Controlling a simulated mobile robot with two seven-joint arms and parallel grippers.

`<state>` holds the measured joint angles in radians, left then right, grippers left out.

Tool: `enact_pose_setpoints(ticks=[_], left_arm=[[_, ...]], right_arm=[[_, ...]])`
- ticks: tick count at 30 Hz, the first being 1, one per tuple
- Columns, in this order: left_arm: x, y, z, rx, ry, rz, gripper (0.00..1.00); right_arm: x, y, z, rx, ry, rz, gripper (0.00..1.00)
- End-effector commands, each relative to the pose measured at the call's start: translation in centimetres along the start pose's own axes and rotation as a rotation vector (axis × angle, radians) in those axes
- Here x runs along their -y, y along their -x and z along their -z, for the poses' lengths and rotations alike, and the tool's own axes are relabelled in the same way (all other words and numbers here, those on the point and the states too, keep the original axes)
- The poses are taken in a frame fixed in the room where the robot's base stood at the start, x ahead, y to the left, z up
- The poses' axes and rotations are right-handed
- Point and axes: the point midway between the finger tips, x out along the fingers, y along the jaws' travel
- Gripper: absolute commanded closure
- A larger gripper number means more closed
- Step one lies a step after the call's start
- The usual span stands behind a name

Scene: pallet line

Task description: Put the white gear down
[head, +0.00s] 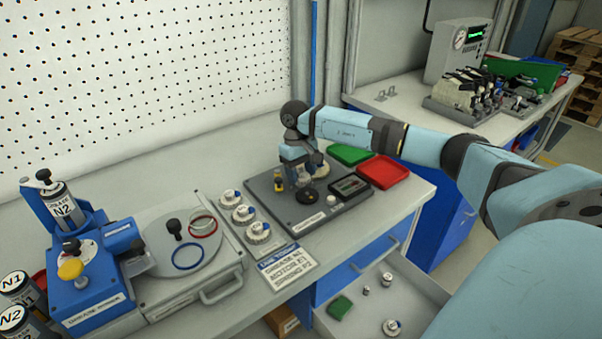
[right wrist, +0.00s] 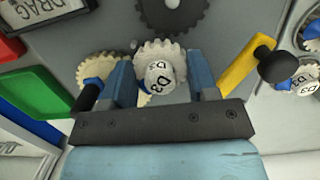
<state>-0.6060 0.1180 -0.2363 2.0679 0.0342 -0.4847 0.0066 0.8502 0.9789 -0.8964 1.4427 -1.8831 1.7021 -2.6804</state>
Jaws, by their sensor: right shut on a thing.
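A white toothed gear (right wrist: 160,52) with a hub marked D3 sits between the fingers of my right gripper (right wrist: 160,64) in the right wrist view. The gripper is shut on it. In the head view my right gripper (head: 299,172) is over the dark grey fixture plate (head: 283,214), and the held gear is mostly hidden there. A dark gear (head: 307,196) is on the plate; it also shows in the right wrist view (right wrist: 172,14). A cream gear (right wrist: 98,66) lies beside the held one, partly hidden by a finger. My left gripper is not in view.
Several white gears (head: 243,214) stand in a row left of the plate. A yellow lever (right wrist: 238,72) with a black knob rises near the gripper. An open drawer (head: 419,288) is below.

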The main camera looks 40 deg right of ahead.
Motion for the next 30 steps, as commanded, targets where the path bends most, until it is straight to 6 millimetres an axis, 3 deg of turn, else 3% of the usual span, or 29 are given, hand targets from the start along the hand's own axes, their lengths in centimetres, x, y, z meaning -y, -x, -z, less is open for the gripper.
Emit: enact_pose_setpoints(ticks=[23,24,25,30], left_arm=[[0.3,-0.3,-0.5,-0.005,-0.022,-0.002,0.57],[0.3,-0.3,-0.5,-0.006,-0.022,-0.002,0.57],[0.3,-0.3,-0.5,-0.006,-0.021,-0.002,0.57],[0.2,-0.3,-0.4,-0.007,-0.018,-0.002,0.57]], right_arm=[[0.0,-1.8,0.2,0.003,0.0,0.0,0.69],[0.1,-1.9,0.2,0.004,0.0,0.0,0.41],[0.1,-1.9,0.2,0.005,0.0,0.0,0.35],[0.0,-2.1,0.1,0.007,-0.001,-0.001,0.35]])
